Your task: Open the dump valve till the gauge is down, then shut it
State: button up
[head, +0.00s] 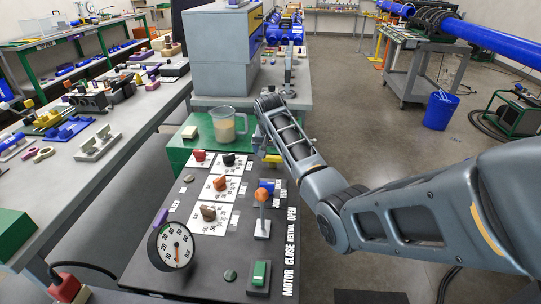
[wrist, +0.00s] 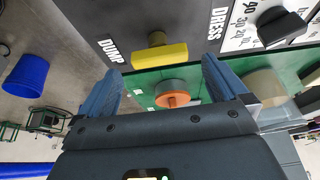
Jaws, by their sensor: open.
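The yellow dump valve handle (wrist: 160,57) is on the dark panel beside the DUMP label in the wrist view. It also shows in the head view (head: 272,158), at the panel's far right corner, partly hidden by my arm. My gripper (wrist: 161,70) is open, with one finger on each side of the yellow handle; I cannot tell whether they touch it. The round white gauge (head: 175,244) stands at the panel's near left. Its thin needle points roughly downward, but the exact reading is too small to tell.
The panel also holds an orange-topped lever (head: 262,196), several dark and red knobs on white dials, and a green switch (head: 260,272). A clear jug (head: 224,124) stands on the green surface behind. A blue bucket (head: 440,110) is on the floor to the right.

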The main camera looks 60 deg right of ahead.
aim_at(273, 157)
jog(key=shift+x, duration=1.75)
jog(key=shift+c, duration=0.4)
jog(key=c, duration=0.9)
